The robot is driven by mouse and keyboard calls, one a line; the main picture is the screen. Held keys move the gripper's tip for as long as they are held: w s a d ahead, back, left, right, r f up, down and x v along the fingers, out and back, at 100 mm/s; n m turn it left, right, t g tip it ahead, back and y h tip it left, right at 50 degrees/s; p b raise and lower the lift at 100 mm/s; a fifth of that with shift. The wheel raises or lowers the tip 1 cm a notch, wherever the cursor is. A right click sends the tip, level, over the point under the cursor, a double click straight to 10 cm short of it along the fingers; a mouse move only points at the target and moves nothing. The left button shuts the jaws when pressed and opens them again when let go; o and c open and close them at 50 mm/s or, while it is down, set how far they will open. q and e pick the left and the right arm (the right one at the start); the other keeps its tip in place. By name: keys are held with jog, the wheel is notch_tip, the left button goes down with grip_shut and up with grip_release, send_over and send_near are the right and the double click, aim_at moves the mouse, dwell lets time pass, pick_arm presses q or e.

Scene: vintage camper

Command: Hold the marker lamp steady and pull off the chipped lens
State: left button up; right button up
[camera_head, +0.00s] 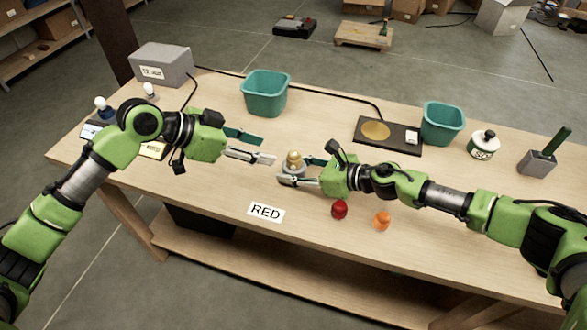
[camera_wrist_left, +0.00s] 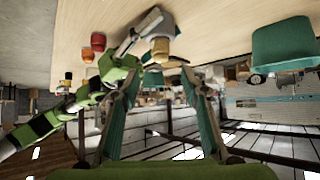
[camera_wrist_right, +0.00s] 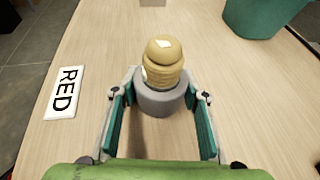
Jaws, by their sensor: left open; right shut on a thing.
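The marker lamp has a round grey base (camera_wrist_right: 158,98) and a ribbed yellowish lens (camera_wrist_right: 162,62) with a pale chip mark on top. It stands upright on the table and also shows in the head view (camera_head: 293,159). My right gripper (camera_head: 295,170) is shut on the grey base, one finger on each side. My left gripper (camera_head: 266,150) is open and empty, just left of the lamp. In the left wrist view the lens (camera_wrist_left: 160,48) appears beyond the open fingers, apart from them. A red lens (camera_head: 340,210) and an orange lens (camera_head: 381,221) lie in front of my right arm.
A RED label (camera_head: 266,212) lies near the front edge. Teal bins (camera_head: 265,92) (camera_head: 442,123) stand at the back. A dark board with a brass disc (camera_head: 375,130), a white jar (camera_head: 484,145) and a grey block with a green handle (camera_head: 538,162) stand further right.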

aim_at(293, 155)
pick_arm(q)
jog(key=w+d+r+n+g+y, duration=0.1)
jog(key=w+d+n+g+y, duration=0.1)
jog(key=d+n+y, duration=0.6)
jog(key=shift+n, duration=0.4)
jog(key=shift+a+x, duration=0.15)
jog(key=shift+x, duration=1.75)
jog(key=shift+a+x, duration=0.2)
jog(key=shift+x, duration=1.7)
jog(key=shift+s, duration=0.1)
grip_shut()
